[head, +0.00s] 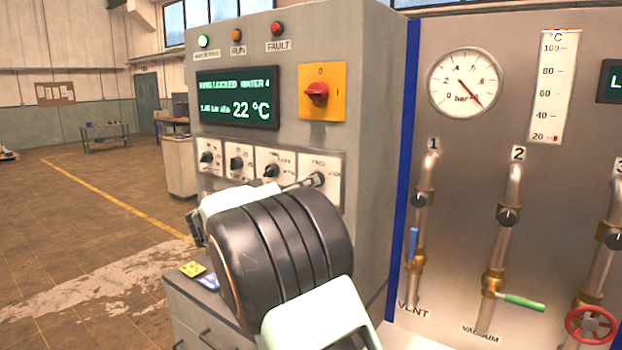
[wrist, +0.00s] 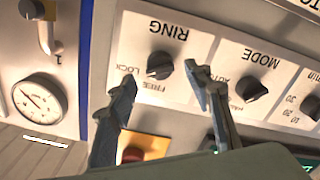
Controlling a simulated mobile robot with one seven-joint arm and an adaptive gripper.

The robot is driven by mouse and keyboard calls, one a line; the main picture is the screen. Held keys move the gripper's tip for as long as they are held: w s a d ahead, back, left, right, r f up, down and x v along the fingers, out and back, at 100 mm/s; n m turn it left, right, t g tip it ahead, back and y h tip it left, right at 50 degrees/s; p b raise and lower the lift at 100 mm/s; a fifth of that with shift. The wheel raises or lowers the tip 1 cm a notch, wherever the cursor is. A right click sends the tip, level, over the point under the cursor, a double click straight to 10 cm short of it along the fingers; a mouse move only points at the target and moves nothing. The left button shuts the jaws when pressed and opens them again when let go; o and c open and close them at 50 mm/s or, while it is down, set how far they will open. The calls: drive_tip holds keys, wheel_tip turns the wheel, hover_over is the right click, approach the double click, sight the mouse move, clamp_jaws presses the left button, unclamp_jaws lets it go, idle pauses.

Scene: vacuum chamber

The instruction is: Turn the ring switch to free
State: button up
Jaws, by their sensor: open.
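The ring switch (wrist: 160,65) is a small dark knob on a white plate marked RING, with FREE and LOCK labels, seen upside down in the wrist view. In the head view the switch (head: 318,179) is the rightmost knob of the row, partly hidden by my gripper. My gripper (wrist: 160,80) is open and empty. Its two fingers stand apart on either side of the knob in the wrist view; I cannot tell whether they touch it. The knob's exact pointing direction is unclear. The display (head: 238,98) seems to read ring locked.
The MODE knob (wrist: 252,90) is close beside one finger. Above the row are a red main switch (head: 317,93) on a yellow plate and indicator lamps. Pipes with valves and a pressure gauge (head: 465,83) are on the panel to the right. Open floor lies at left.

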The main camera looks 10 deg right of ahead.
drive_tip(key=shift+p+x, duration=0.5)
drive_tip(key=shift+x, duration=1.6)
drive_tip(key=shift+c, duration=0.4)
drive_tip(key=c, duration=1.1)
